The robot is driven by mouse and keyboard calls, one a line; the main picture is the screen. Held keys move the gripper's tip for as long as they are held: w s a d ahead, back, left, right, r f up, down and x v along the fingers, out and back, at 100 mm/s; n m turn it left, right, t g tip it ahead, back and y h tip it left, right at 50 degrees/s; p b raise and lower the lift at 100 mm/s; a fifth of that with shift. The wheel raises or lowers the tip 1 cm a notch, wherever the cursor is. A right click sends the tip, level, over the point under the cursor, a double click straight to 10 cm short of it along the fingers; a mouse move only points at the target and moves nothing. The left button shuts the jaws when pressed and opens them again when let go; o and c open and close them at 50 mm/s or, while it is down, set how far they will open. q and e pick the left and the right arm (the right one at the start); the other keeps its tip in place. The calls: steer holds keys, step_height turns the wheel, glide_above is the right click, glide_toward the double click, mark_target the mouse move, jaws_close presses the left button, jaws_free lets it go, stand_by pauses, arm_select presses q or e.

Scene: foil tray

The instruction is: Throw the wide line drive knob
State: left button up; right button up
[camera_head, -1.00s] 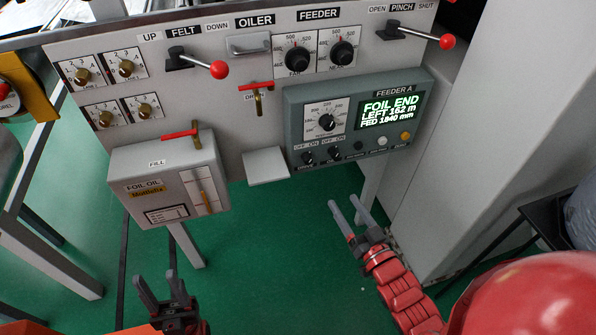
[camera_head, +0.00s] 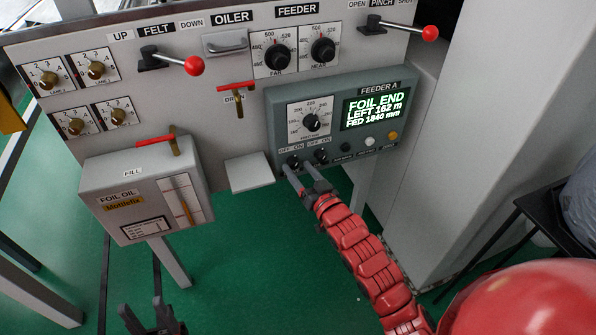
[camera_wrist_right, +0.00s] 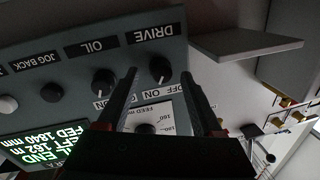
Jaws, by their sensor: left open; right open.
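The drive knob (camera_head: 293,161) is a small black knob under OFF and ON labels at the lower left of the grey-green FEEDER A panel. In the right wrist view the drive knob (camera_wrist_right: 160,69) appears upside down, by its DRIVE label. My right gripper (camera_head: 299,169) is open just below and in front of it. In that wrist view its fingers (camera_wrist_right: 159,74) stand either side of the knob, with no clear contact. I cannot tell the pointer's setting surely. My left gripper (camera_head: 148,312) is open and empty, low at the bottom left.
The similar oil knob (camera_head: 321,156) sits close beside the drive knob, near one finger. A small ledge (camera_head: 250,172) juts out left of the panel. The foil oil box (camera_head: 150,190) stands further left. A grey column (camera_head: 440,150) stands at right.

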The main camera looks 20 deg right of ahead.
steer(key=shift+w+a, duration=0.15)
steer(key=shift+w, duration=0.4)
jaws_close()
